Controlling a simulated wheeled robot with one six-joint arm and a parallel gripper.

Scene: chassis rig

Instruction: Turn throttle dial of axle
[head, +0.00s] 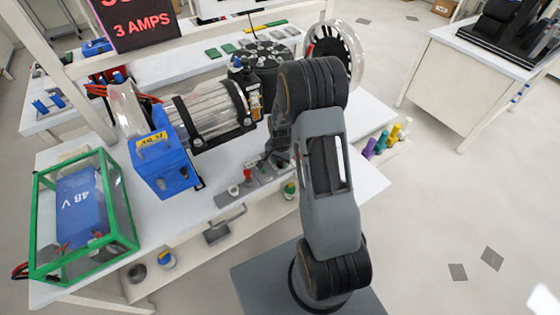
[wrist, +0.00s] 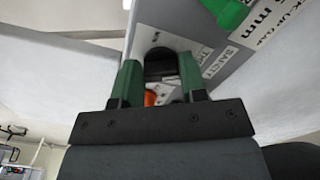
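In the wrist view, my gripper (wrist: 159,62) has its two green fingers spread apart. A black round-topped part (wrist: 160,60), which looks like the throttle dial, shows between the fingertips on a grey panel (wrist: 215,50). A gap seems to show on each side of it, though contact is hard to judge. An orange part (wrist: 150,98) sits lower between the fingers. In the head view, the grey control panel (head: 232,198) lies along the table's front edge. My arm hides the dial there, and my gripper is hard to make out. The axle rig (head: 205,110) stands behind the panel.
A green knob (wrist: 230,12) is on the panel right of the fingers. A blue box (head: 165,170) and a green-framed case with a 48 V battery (head: 78,208) stand left on the white table (head: 175,225). Coloured cylinders (head: 385,140) stand on the right.

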